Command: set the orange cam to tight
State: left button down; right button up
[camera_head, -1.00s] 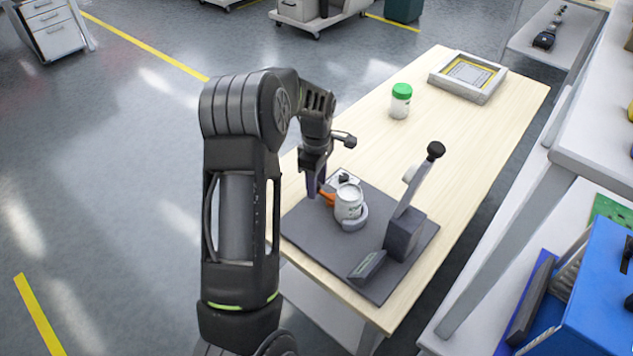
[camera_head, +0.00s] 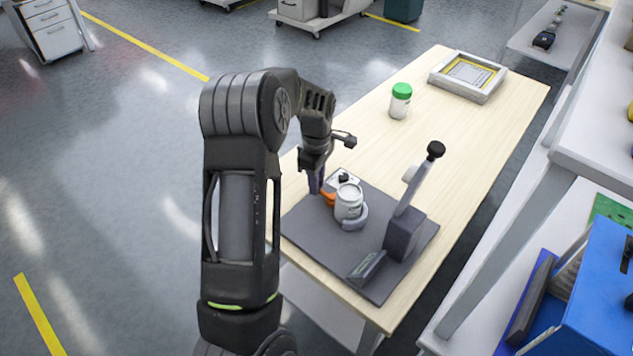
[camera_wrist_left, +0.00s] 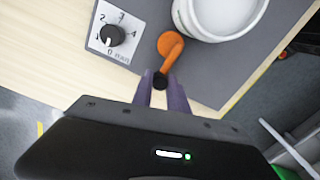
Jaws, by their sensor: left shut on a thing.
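The orange cam (camera_head: 328,198) is a short lever beside the white cup (camera_head: 349,202) on the dark grey board (camera_head: 315,232). In the left wrist view the cam (camera_wrist_left: 171,45) has a round orange pivot and an arm ending in a dark tip. My left gripper (camera_head: 316,188) reaches down to it from the left. In the wrist view its purple fingers (camera_wrist_left: 161,84) are shut on that dark tip. A white plate with a black dial (camera_wrist_left: 112,36) and printed numbers lies beside the cam. No tight marking is readable. My right gripper is not in view.
A grey upright with a black-knobbed lever (camera_head: 410,190) stands on the board, right of the cup. A green-lidded jar (camera_head: 400,101) and a framed tray (camera_head: 468,77) stand farther back on the wooden table (camera_head: 450,120). Shelving with a blue bin (camera_head: 590,290) is at right.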

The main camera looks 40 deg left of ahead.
pick_arm(q)
jog(key=shift+w+m, duration=0.1)
jog(key=shift+m, duration=0.2)
jog(key=w+m, duration=0.1)
jog(key=m, duration=0.3)
jog(key=shift+w+d, duration=0.15)
jog(key=shift+w, duration=0.2)
jog(key=m, duration=0.1)
jog(key=w+d+m, duration=0.1)
jog(key=m, duration=0.1)
jog(key=w+m+b, duration=0.1)
jog(key=m, duration=0.1)
jog(key=shift+d, duration=0.15)
jog(key=m, duration=0.2)
jog(key=d+m, duration=0.1)
jog(key=m, duration=0.1)
jog(key=w+d+m, duration=0.1)
jog(key=shift+m, duration=0.4)
jog(key=shift+d+m+b, duration=0.3)
jog(key=shift+d+m, duration=0.3)
jog(key=shift+m, duration=0.7)
jog(key=shift+d+f, duration=0.1)
jog(key=shift+d, duration=0.25)
jog(key=c, duration=1.4)
grip_release()
jog(key=shift+w, duration=0.1)
jog(key=shift+c, duration=0.2)
jog(key=shift+o, duration=0.7)
jog(key=shift+a, duration=0.1)
